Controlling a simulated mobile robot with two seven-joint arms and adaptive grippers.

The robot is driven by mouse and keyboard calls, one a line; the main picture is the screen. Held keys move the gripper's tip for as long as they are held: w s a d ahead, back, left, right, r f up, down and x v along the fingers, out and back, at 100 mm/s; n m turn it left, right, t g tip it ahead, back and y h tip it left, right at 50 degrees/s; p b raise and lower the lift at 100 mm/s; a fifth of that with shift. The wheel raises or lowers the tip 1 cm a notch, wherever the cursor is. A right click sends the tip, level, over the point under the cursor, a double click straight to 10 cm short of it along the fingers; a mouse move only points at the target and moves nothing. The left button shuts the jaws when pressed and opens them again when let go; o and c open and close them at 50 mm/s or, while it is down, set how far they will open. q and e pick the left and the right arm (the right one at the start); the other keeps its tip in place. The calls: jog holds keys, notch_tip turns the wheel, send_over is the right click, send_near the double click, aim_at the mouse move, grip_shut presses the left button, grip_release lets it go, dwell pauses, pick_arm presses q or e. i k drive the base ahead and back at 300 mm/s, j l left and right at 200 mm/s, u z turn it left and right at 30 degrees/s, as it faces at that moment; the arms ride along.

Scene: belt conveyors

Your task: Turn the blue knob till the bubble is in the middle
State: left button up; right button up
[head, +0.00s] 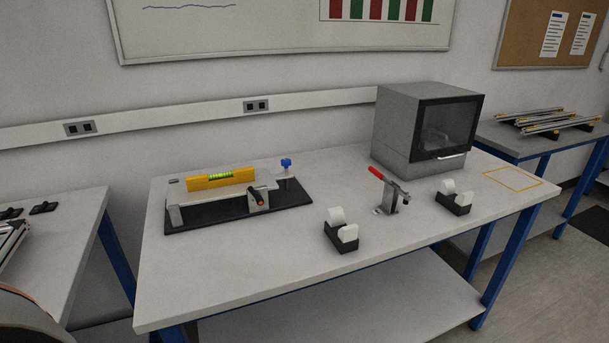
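A small blue knob (286,163) stands on a short post at the right end of a levelling fixture on the table. A yellow spirit level (221,179) lies on the fixture's raised plate, with a green vial on its top. The bubble is too small to make out. The fixture's black base (291,196) rests flat on the table. A small dark clamp or lever with a red tip sits at the fixture's front. Neither of my grippers is in view.
The grey table (235,283) also holds two tape dispensers (341,238) (454,202), a red-handled toggle clamp (389,191) and a grey box with a dark window (424,125). The table's front left is clear. Other benches stand on both sides.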

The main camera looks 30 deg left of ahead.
aim_at(285, 162)
jog(key=u, duration=1.3)
